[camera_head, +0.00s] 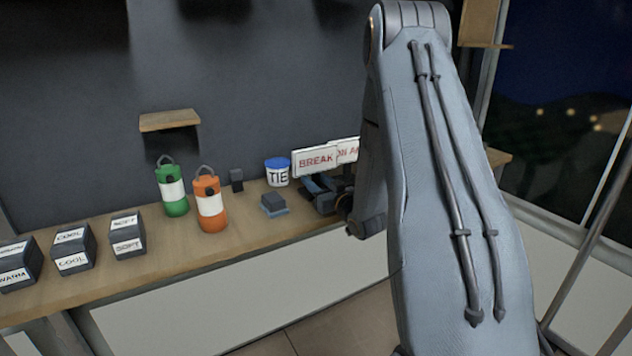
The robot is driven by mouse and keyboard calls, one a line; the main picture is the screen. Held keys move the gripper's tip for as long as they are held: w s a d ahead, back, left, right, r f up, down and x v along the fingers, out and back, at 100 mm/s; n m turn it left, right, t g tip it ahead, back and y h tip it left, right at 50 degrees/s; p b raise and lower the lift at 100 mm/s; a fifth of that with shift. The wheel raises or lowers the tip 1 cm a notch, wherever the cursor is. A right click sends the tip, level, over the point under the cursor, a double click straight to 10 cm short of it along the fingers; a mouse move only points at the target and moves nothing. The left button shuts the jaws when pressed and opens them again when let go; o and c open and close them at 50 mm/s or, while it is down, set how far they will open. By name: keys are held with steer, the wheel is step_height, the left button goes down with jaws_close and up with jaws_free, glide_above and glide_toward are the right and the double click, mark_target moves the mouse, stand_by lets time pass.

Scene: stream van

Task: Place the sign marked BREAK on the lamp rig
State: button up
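The white sign with red BREAK lettering (316,161) stands upright near the right end of the counter. A second white sign with red letters (348,150), probably ON AIR, is just right of and behind it, partly hidden by my arm. My gripper (318,187) is low at the BREAK sign's base, seen small and dark. I cannot tell whether its fingers touch or hold the sign. I cannot pick out the lamp rig in this view; my arm covers much of the right side.
The wooden counter (245,222) also bears a white tub marked TIE (277,173), a small dark block on a blue base (273,204), orange (210,204) and green lanterns (172,190), and labelled dark boxes (127,236). A small wooden shelf (170,120) juts from the wall.

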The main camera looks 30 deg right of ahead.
steer(key=shift+r, duration=0.15)
steer(key=shift+s+r, duration=0.1)
steer(key=shift+s, duration=0.1)
steer(key=s+b, duration=0.1)
steer(key=s, duration=0.5)
steer(key=s+b, duration=0.2)
steer(key=s, duration=0.3)
steer(key=shift+s+d, duration=0.2)
steer(key=shift+s, duration=0.15)
steer(key=shift+s, duration=0.1)
